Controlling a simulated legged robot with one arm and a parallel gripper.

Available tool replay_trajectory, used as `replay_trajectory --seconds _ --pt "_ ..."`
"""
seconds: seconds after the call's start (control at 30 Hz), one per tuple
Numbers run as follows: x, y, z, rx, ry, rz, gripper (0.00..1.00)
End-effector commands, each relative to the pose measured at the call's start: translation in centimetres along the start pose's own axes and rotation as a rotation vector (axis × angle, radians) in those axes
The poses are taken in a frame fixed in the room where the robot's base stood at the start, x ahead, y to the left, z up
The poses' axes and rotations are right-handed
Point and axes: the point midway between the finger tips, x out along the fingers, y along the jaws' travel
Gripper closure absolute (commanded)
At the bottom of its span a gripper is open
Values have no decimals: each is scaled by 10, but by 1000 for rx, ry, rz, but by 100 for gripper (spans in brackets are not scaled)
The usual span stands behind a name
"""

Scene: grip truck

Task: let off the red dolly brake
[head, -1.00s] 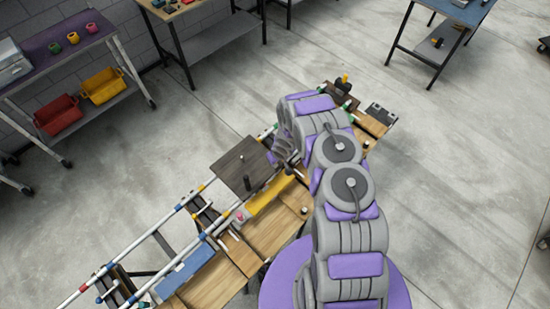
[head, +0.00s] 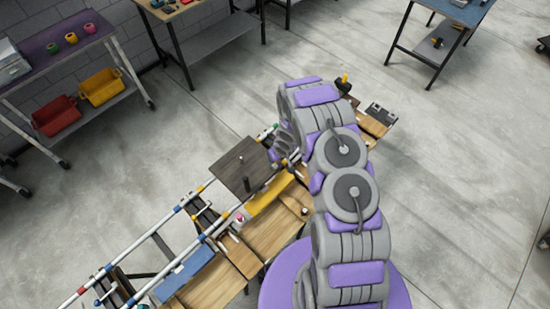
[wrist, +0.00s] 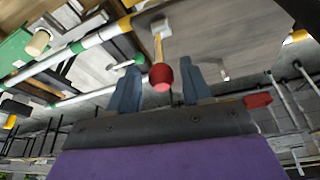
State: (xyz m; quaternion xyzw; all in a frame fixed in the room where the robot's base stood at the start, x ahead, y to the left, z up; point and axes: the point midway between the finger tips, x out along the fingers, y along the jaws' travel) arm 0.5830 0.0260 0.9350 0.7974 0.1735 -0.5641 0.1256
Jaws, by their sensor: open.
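In the wrist view a red ball knob (wrist: 161,78) sits on a thin yellowish lever (wrist: 158,47) that rises from a small pale plate on a grey board. My gripper (wrist: 160,68) is open, with one dark blue finger on each side of the knob as seen here. I cannot tell whether the knob is fully between the fingers or whether they touch it. In the head view my arm reaches over the track bench beside a dark flat board (head: 236,168) on the rails; the gripper itself is mostly hidden by my arm.
White rails with coloured bands (head: 150,235) run along the bench, with wooden boards (head: 270,236) beside them. A shelf cart with red and yellow bins (head: 100,87) stands left. A blue-topped table (head: 455,12) stands at the back right. Open concrete floor lies around.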

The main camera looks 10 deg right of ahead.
Motion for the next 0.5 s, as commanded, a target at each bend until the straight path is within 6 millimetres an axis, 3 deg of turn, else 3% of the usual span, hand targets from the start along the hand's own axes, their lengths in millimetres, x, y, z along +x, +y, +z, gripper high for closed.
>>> replay_trajectory --seconds 0.5 --pt "-71 0 -1 1 0 0 51"
